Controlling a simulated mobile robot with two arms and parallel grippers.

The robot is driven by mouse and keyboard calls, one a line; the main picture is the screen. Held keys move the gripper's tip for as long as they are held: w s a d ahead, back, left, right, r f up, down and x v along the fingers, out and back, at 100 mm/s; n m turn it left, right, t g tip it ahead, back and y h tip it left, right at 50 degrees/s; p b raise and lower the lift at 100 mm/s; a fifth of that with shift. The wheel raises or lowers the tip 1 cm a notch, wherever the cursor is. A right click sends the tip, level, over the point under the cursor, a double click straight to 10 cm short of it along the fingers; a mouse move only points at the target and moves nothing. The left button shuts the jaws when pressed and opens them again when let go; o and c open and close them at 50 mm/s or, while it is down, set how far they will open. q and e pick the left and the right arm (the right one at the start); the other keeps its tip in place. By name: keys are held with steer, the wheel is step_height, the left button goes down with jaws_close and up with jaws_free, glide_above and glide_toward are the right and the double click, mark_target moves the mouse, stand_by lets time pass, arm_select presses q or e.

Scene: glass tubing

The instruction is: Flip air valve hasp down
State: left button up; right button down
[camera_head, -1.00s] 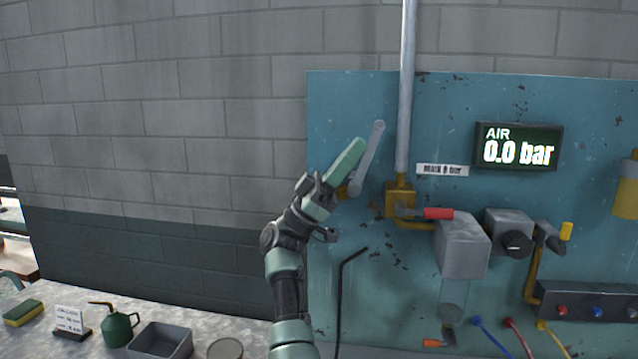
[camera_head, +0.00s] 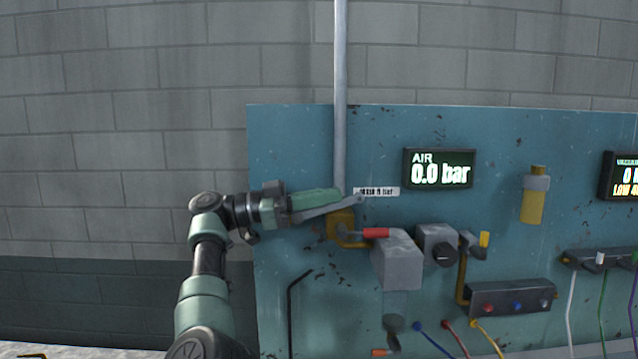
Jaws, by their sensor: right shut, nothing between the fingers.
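My right gripper (camera_head: 338,192) is shut and empty, pointing right. A red valve handle (camera_head: 375,232) sits right of the block. My left gripper is not in view.
The air display (camera_head: 440,169) reads 0.0 bar. A black hooked rod (camera_head: 291,318) hangs below my gripper. Bare wall is left of the panel.

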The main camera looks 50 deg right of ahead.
steer(key=shift+s+d+f+t+y+p, duration=0.15)
steer(key=shift+s+f+t+y+p, duration=0.05)
steer(key=shift+f+t+y+p, duration=0.2)
steer(key=shift+s+d+f+t+y+p, duration=0.15)
steer(key=shift+t+y+p, duration=0.15)
steer(key=shift+t+y, duration=0.15)
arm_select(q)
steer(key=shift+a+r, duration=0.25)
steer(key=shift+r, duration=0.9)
arm_select(e)
steer(key=shift+f+t+y, duration=0.35)
steer(key=shift+f+t, duration=0.05)
steer(key=shift+t, duration=0.05)
arm_select(q)
steer(key=shift+p, duration=0.3)
